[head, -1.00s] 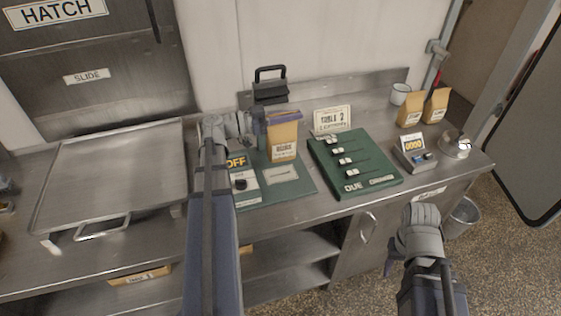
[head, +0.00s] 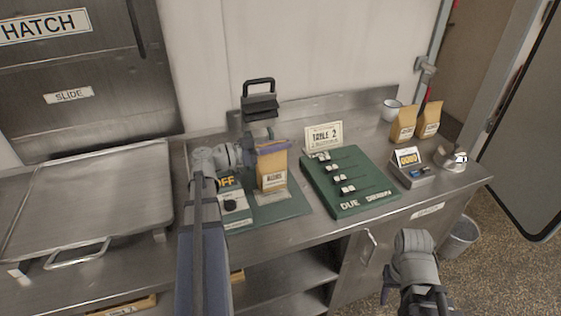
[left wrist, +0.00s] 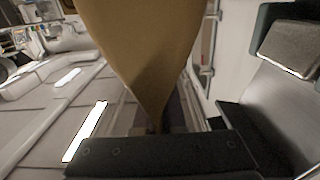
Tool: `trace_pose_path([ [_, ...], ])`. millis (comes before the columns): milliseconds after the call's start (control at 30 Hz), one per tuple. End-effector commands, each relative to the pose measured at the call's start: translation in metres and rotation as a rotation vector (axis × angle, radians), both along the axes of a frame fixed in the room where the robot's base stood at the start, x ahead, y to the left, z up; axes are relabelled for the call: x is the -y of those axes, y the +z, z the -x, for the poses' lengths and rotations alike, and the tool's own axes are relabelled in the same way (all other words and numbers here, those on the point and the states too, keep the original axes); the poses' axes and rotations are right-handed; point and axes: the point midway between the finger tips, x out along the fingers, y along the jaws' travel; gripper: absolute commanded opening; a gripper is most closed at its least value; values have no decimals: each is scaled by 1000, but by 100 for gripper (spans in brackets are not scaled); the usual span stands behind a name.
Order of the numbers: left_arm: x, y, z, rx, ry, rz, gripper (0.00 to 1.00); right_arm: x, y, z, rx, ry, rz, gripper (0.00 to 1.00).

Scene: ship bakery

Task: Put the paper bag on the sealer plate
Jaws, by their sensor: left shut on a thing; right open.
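The paper bag (head: 273,172) is tan with a white label and a purple-grey band along its top. It stands upright over the green sealer base (head: 297,207), just behind its front label; I cannot tell whether its bottom touches. My left gripper (head: 250,155) is shut on the bag from its left side, near the top. In the left wrist view, the bag (left wrist: 150,45) fills the upper middle. The sealer's black-handled head (head: 260,107) is raised behind the bag. My right gripper (head: 412,255) is open and empty in front of the counter, its fingertips mostly hidden.
A control box marked OFF (head: 233,208) sits left of the bag. A green slider board (head: 375,203) and a TABLE 2 card (head: 323,136) are to the right. A metal tray (head: 95,195) lies left.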

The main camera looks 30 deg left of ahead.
Motion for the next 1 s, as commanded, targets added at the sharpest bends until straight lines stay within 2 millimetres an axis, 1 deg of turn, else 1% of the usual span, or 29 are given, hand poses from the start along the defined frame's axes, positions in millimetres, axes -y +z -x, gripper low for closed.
trace_pose_path([
  [67, 0, 0, 0, 0, 0, 0, 0, 0, -1, 0, 0, 0, 0, 50],
  [133, 0, -6, 0, 0, 0, 0, 0, 0, -6, 0, 0, 0, 0, 50],
  [400, 0, -37, 0, 0, 0, 0, 0, 0, -37, 0, 0, 0, 0, 50],
  [700, 0, -36, 0, 0, 0, 0, 0, 0, -36, 0, 0, 0, 0, 50],
  [833, 0, -40, 0, 0, 0, 0, 0, 0, -40, 0, 0, 0, 0, 50],
  [867, 0, -40, 0, 0, 0, 0, 8, 0, -40, 0, 0, 0, 0, 50],
  [1000, 0, -39, 0, 0, 0, 0, 24, 0, -39, 0, 0, 0, 0, 50],
])
